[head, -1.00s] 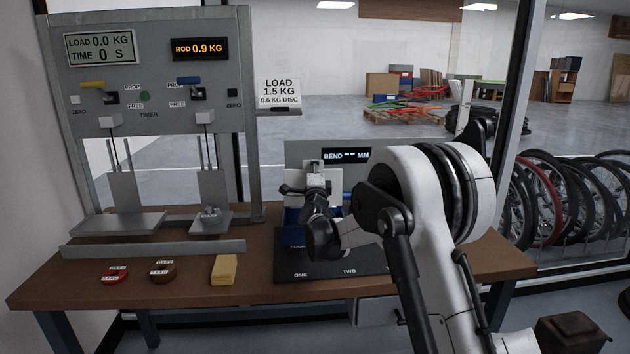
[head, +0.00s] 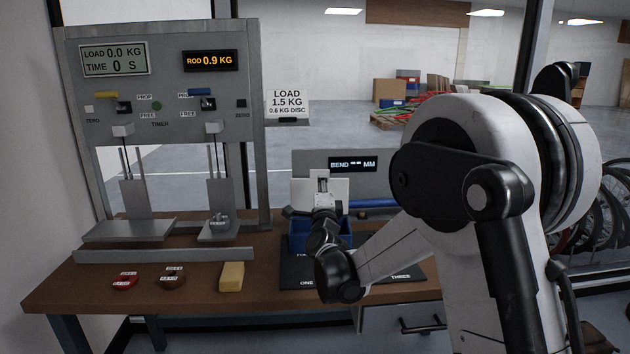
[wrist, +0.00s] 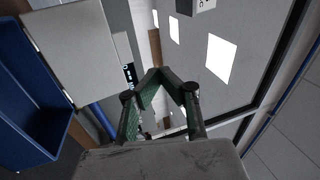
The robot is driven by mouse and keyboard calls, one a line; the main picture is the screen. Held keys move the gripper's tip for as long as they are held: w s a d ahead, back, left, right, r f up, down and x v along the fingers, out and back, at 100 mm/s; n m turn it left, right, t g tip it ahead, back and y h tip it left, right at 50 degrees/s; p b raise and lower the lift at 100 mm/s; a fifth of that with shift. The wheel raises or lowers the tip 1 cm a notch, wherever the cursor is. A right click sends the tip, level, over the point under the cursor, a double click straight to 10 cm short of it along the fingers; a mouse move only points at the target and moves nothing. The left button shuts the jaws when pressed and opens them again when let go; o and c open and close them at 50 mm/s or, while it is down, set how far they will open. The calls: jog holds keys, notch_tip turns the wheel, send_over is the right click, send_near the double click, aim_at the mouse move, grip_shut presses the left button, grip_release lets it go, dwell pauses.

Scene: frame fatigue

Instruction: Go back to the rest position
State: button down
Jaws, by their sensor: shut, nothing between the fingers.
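My gripper (wrist: 160,74) shows in the wrist view with its two green-lined fingers meeting at the tips, nothing held between them. It points toward a wall or ceiling with bright panels. The blue bin (wrist: 32,95) and a pale plate (wrist: 78,50) lie to its left in that view. In the head view my arm reaches from the right to above the bench, and its dark wrist is in front of the blue bin (head: 300,236). The fingers are hard to make out there.
The wooden bench (head: 200,292) carries a red disc (head: 125,284), a brown disc (head: 172,282), a yellow block (head: 231,276) and a black mat (head: 296,273). The grey test frame (head: 160,80) stands at left. A BEND display (head: 352,164) is behind the bin. Bicycle wheels stand at right.

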jog(key=s+d+r+n+g+y+p, duration=0.25)
jog(key=s+r+n, duration=0.2)
jog(key=s, duration=0.35)
jog(key=s+d+r+n+g+y+p, duration=0.1)
jog(key=s+r+n+g, duration=0.2)
jog(key=s+n, duration=0.4)
jog(key=s+d+f+n+g+h+p, duration=0.1)
jog(key=s+d+f+n+g, duration=0.1)
jog(key=s, duration=0.9)
jog(key=s+d+f+n+g+h+p, duration=0.1)
jog(key=s+d+f+n+g, duration=0.1)
jog(key=s, duration=1)
jog(key=s+d+f+n+g+h+p, duration=0.1)
jog(key=s+d+f+g, duration=0.3)
jog(key=s, duration=0.7)
notch_tip(320, 180, down, 2)
jog(key=shift+s+d+f+n+g+p, duration=0.1)
jog(key=shift+s+d+n+g+p, duration=0.2)
jog(key=shift+d+n, duration=0.7)
